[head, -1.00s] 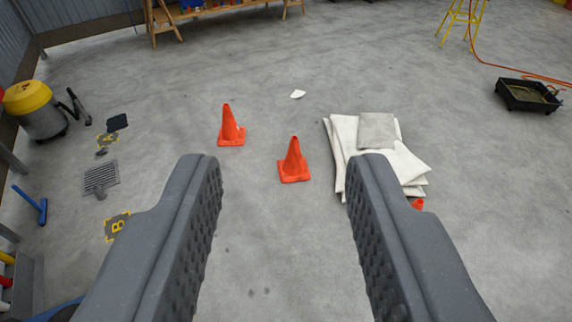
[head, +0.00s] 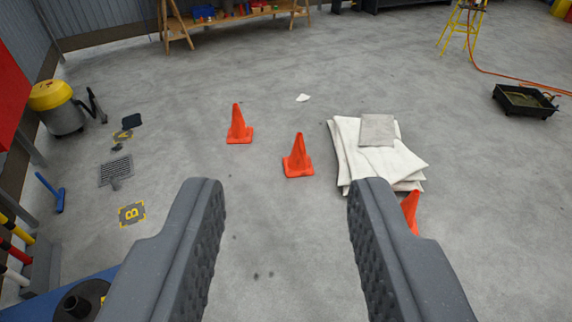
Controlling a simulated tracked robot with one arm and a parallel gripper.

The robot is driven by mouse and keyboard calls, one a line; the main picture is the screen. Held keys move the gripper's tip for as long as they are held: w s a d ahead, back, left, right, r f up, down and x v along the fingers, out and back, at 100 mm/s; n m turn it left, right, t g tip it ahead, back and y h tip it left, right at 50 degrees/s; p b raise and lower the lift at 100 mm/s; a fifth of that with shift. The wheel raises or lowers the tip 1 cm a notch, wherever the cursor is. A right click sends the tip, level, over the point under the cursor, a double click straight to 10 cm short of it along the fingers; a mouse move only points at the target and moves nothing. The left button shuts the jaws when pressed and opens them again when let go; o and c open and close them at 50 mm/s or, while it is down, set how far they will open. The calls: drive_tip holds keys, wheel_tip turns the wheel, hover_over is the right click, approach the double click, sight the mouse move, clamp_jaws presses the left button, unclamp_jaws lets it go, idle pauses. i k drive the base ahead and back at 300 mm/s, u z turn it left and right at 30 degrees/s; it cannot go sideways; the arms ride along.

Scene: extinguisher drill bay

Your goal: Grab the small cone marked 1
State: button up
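Three small orange cones stand on the grey floor in the head view. One cone (head: 239,126) is left of centre and farthest back. A second cone (head: 298,158) stands near the middle, a little closer. A third cone (head: 410,211) is at the right, partly hidden behind my right finger. No number can be read on any of them, so I cannot tell which is marked 1. My gripper (head: 287,190) is open and empty, its two dark padded fingers wide apart. The middle cone shows beyond the gap between the fingertips, apart from them.
A stack of white sheets (head: 400,165) with a grey square (head: 377,130) on top lies beside the middle cone. A yellow vacuum (head: 58,108), a floor grate (head: 115,170) and a B marker (head: 132,214) are left. A black tray (head: 525,101) is right. The floor between is clear.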

sight(299, 163)
drive_tip(key=z, duration=0.2)
drive_tip(key=i, duration=2.1)
drive_tip(key=u, duration=0.5)
drive_tip(key=i, duration=1.65)
drive_tip(key=u, duration=0.45)
